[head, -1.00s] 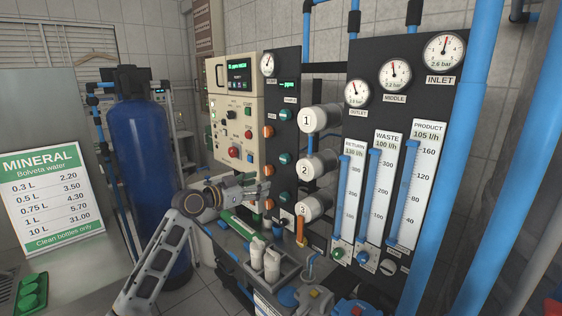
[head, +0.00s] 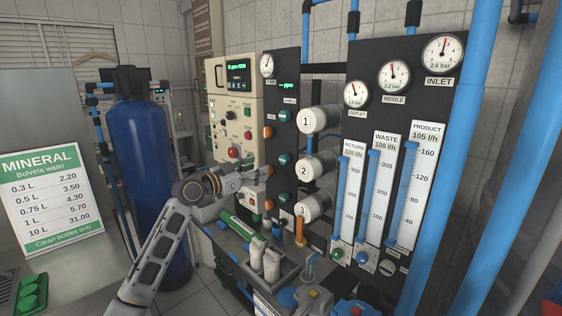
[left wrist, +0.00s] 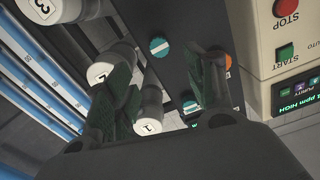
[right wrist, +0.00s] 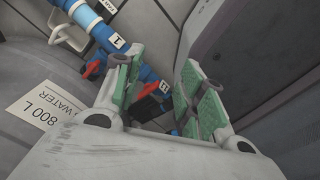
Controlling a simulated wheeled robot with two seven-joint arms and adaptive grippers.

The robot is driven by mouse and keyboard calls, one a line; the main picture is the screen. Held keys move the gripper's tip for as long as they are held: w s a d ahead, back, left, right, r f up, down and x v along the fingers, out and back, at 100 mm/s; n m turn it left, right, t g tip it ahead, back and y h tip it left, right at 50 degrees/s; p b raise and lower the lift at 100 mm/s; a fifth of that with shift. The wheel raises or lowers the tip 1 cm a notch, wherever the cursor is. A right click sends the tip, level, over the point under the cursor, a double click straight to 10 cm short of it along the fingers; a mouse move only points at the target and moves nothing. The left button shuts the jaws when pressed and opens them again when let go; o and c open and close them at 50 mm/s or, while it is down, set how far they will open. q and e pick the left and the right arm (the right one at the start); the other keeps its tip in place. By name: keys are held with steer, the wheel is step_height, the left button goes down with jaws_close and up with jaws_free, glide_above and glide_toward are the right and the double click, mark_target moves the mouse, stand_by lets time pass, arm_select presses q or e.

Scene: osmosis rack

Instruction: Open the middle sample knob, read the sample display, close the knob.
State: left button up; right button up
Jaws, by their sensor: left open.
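The black sample panel (head: 273,60) carries orange and teal knobs in two columns. The middle teal knob (head: 285,158) has a white bar; it also shows in the left wrist view (left wrist: 160,47), between my fingers in the picture, with the upper teal knob (left wrist: 192,107) below it. The small green display (head: 288,85) sits high on the panel; its digits are too small to read. My left gripper (head: 266,173) is open and empty, with its tips in front of the panel, apparently short of the knob. My right gripper (right wrist: 168,95) is open and empty, outside the head view.
White vessel ends (head: 312,167) numbered 1 to 3 stick out right of the knobs. A beige control box (head: 232,110) stands left of the panel. Bottles (head: 271,265) stand in a tray below. A blue pipe (right wrist: 118,42) with red valve handles is near my right gripper.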

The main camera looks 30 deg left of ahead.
mark_target(282, 160)
arm_select(q)
steer(key=p+x, duration=0.2)
steer(key=x, duration=0.8)
steer(key=shift+w+d, duration=0.1)
steer(key=shift+w, duration=0.1)
steer(key=shift+w+d, duration=0.2)
steer(key=shift+w, duration=0.35)
steer(key=shift+w+d, duration=0.1)
steer(key=shift+w, duration=0.1)
arm_select(e)
steer(key=a+r, duration=0.1)
steer(key=s+a+r, duration=0.1)
steer(key=a, duration=0.1)
steer(key=shift+r, duration=0.25)
arm_select(q)
steer(key=c, duration=1.1)
steer(key=shift+o, duration=0.2)
arm_select(e)
steer(key=shift+w, duration=0.25)
